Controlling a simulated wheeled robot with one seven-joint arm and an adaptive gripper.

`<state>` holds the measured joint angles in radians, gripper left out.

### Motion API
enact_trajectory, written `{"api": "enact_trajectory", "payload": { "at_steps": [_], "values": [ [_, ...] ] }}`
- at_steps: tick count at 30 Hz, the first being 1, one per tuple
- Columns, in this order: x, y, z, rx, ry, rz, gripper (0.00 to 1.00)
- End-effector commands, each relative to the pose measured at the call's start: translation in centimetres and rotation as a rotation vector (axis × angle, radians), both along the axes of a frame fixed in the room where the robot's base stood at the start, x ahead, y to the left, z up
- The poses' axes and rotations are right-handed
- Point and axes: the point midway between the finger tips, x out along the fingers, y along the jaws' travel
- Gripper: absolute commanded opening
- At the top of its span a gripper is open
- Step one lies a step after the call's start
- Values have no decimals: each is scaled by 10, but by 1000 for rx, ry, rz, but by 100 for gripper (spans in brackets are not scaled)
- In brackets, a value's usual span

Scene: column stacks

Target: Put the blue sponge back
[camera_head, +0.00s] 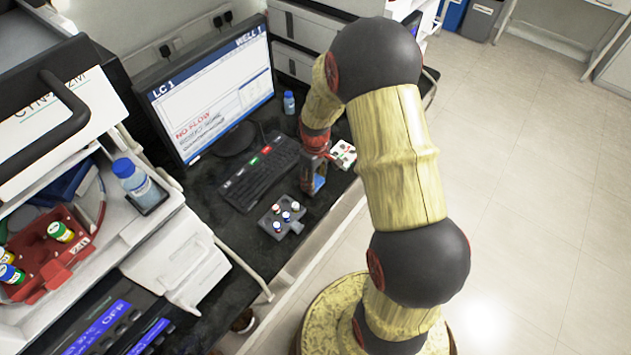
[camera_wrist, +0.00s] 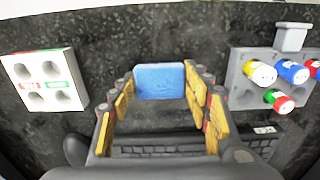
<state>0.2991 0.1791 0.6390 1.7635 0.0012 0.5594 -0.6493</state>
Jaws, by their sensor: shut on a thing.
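The blue sponge (camera_wrist: 160,80) is a small rectangular block between my gripper's (camera_wrist: 160,88) two yellow fingers in the wrist view. My gripper is shut on it. Dark bench top shows around and beyond it; I cannot tell whether the sponge touches the bench. In the head view the sponge (camera_head: 320,183) shows as a small blue patch at my gripper (camera_head: 314,180), low over the bench near its front edge, partly hidden by the fingers.
A white block with empty holes (camera_wrist: 45,80) lies left in the wrist view. A grey rack (camera_wrist: 240,92) with several capped vials stands right. The keyboard (camera_head: 260,172) and monitor (camera_head: 212,90) are behind. A small blue-capped bottle (camera_head: 289,102) stands beside the monitor.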

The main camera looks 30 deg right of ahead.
Motion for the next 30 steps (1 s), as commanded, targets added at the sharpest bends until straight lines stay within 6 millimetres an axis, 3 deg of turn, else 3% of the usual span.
{"api": "enact_trajectory", "payload": {
  "at_steps": [6, 7, 16, 26, 30],
  "values": [
    [0, 0, -3, 1, 1, 0, 24],
    [0, 0, -3, 1, 1, 0, 49],
    [0, 0, -3, 1, 1, 0, 66],
    [0, 0, -1, 0, 0, 0, 66],
    [0, 0, 14, -1, -1, 0, 66]
  ]
}}
